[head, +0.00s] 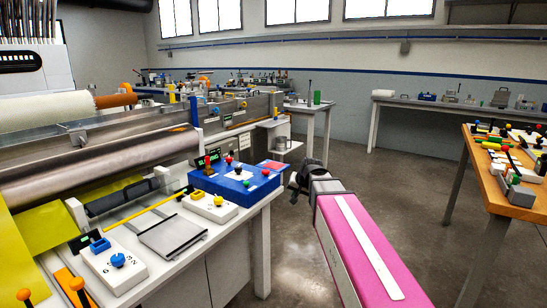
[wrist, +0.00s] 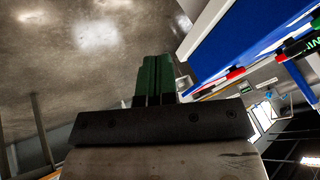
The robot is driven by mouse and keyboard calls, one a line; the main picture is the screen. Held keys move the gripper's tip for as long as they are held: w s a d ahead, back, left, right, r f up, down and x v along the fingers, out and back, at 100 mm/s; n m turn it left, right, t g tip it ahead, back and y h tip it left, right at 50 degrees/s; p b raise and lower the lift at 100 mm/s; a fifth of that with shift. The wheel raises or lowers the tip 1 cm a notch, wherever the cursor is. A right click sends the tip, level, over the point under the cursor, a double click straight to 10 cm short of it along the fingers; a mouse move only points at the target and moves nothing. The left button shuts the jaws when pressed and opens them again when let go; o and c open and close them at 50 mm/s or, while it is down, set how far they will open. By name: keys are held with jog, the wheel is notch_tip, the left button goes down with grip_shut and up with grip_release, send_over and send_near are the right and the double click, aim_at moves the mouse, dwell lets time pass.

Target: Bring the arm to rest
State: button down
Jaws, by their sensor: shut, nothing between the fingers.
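My gripper (head: 297,183) is at the end of my pink arm in the head view, over the floor to the right of the white bench (head: 262,207). It is apart from the blue control box (head: 232,184) on that bench. In the wrist view my green fingers (wrist: 153,80) are together, with nothing between them. The blue box (wrist: 245,38) shows at the upper right of the wrist view, beside the fingers and not touching them.
A roller machine with yellow sheet (head: 125,205) fills the left. The bench holds a grey plate (head: 172,234) and white switch boxes (head: 210,206). A wooden-topped table (head: 505,190) with small parts stands at right. The floor (head: 300,250) between is clear.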

jog(key=s+d+f+n+g+h, duration=0.1)
jog(key=s+d+f+g, duration=0.2)
jog(key=s+f, duration=0.7)
jog(key=s+d+f+n+g+h, duration=0.1)
jog(key=s+d+f+g+h, duration=0.1)
jog(key=s+d+f, duration=0.5)
jog(key=s+f, duration=0.3)
jog(key=f, duration=0.1)
jog(key=shift+f+g, duration=0.4)
